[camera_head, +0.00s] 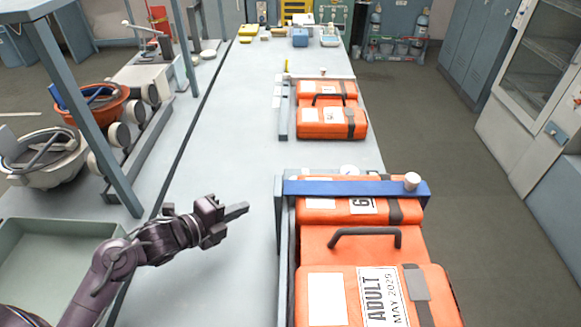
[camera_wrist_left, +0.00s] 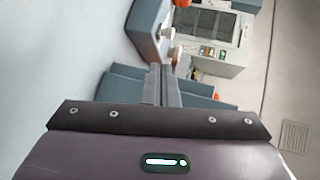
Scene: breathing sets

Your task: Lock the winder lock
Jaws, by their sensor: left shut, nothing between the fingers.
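My left gripper (camera_head: 243,208) is over the grey table, left of the near rack and apart from it. Its fingers are shut together and empty, and they also show in the left wrist view (camera_wrist_left: 163,82). A blue bar (camera_head: 330,188) crosses the far end of the near orange breathing set. A white knob (camera_head: 412,181) stands on the bar's right end. Another white round part (camera_head: 348,169) shows just behind the bar. I cannot tell for certain which part is the winder lock. My right gripper is not in view.
The near orange case (camera_head: 320,245) has a black handle and an "ADULT" label. A second orange set (camera_head: 330,122) sits farther along the table (camera_head: 225,130). A grey bin (camera_head: 45,235), a frame post and bowls stand at left. The table's middle is clear.

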